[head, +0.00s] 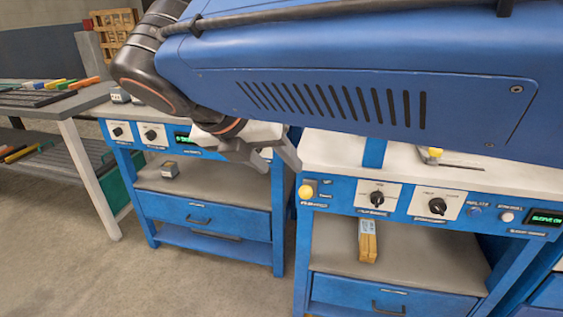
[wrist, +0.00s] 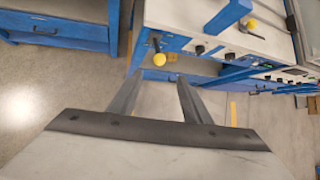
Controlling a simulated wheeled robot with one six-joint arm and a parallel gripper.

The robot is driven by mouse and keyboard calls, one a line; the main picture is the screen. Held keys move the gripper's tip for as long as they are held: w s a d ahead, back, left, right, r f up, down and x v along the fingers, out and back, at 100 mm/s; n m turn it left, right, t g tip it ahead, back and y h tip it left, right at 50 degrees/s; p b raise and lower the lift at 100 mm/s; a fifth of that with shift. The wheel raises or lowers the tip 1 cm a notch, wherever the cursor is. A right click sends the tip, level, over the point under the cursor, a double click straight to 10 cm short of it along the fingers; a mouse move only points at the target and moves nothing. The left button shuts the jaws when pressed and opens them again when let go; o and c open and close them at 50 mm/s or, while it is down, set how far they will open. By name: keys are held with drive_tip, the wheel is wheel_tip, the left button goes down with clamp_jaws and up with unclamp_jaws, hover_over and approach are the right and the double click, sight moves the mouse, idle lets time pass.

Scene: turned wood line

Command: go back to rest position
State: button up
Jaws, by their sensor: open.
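My gripper (head: 268,160) is open and empty in the head view, in front of the gap between two blue workbenches. In the wrist view its two fingers (wrist: 158,85) stand apart with nothing between them. My large blue arm link crosses the top of the head view and hides much of the bench tops. The right workbench (head: 330,150) has a yellow knob (head: 305,192) at its left front corner; the knob also shows beyond the fingertips in the wrist view (wrist: 159,59).
A wooden block (head: 367,245) lies on the right bench's shelf. A table (head: 60,107) with coloured pieces stands at far left. Bare floor (head: 100,270) is free at the lower left.

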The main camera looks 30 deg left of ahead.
idle(0.3)
drive_tip(key=w+d+f+m+g, duration=0.1)
drive_tip(key=w+d+f+m, duration=0.3)
drive_tip(key=d, duration=0.6)
drive_tip(key=w+d+f+m+g, duration=0.1)
drive_tip(key=w+d+m, duration=0.2)
drive_tip(key=d+m, duration=0.55)
drive_tip(key=w+d+f+m+g, duration=0.1)
drive_tip(key=w+d+f+m, duration=0.2)
drive_tip(key=d, duration=0.8)
drive_tip(key=s+d+f+m, duration=0.3)
drive_tip(key=d+f+m, duration=0.1)
drive_tip(key=d+m, duration=0.3)
drive_tip(key=s+d+f+m+y, duration=0.1)
drive_tip(key=s+d+f+m, duration=0.3)
drive_tip(key=d+m, duration=0.3)
drive_tip(key=s+d+f+m, duration=0.4)
drive_tip(key=d+m, duration=0.4)
drive_tip(key=m, duration=0.1)
drive_tip(key=shift+f+y, duration=0.3)
drive_tip(key=shift+f, duration=0.1)
